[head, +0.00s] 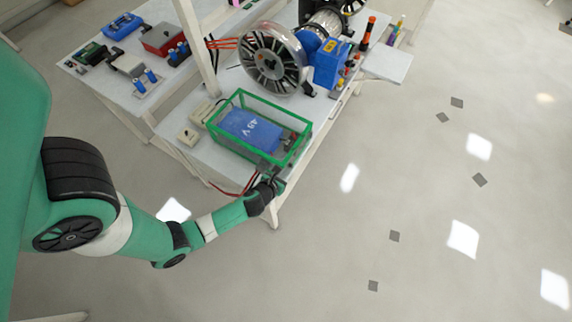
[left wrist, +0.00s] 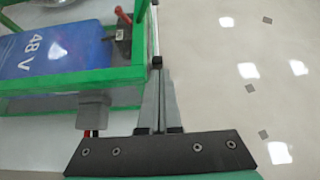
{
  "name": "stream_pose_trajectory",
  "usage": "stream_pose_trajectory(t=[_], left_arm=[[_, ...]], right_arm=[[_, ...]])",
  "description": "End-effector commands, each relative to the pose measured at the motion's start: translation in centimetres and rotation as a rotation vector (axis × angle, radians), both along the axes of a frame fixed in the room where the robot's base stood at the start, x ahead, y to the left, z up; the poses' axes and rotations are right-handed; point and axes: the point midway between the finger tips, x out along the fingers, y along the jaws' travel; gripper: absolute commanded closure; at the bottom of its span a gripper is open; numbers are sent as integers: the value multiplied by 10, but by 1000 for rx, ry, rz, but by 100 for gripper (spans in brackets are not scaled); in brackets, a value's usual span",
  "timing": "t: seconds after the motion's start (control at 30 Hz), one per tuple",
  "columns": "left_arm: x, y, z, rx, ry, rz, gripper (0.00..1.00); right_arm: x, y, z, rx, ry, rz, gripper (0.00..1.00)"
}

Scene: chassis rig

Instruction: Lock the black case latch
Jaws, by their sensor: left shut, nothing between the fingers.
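The case (head: 225,142) is a green-framed box with clear sides at the table's near corner. It holds a blue 48 V block (head: 250,131), which also shows in the left wrist view (left wrist: 60,45). A small black piece (left wrist: 157,62), possibly the latch, sits at the case's corner right at my fingertips. Whether it is locked, and whether the fingers touch it, I cannot tell. My left gripper (head: 281,182) is at the case's near right corner, its fingers (left wrist: 158,80) shut and empty. My right gripper is not in view.
A dark switch with a red handle (left wrist: 123,30) stands in the case. A grey connector (left wrist: 93,112) with red and black cables hangs at its near side. A large spoked wheel (head: 272,59) and a blue motor (head: 328,64) stand behind. The floor to the right is clear.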

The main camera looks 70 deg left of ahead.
Motion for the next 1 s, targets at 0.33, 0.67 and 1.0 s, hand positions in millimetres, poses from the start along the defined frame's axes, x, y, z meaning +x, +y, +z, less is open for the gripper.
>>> stream_pose_trajectory(t=[0.33,0.67,1.0], left_arm=[[0,0,9,-1,-1,1,100],[-8,-7,6,-1,3,-3,100],[-22,-20,58,-1,-3,3,100]], right_arm=[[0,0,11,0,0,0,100],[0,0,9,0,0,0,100],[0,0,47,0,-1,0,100]])
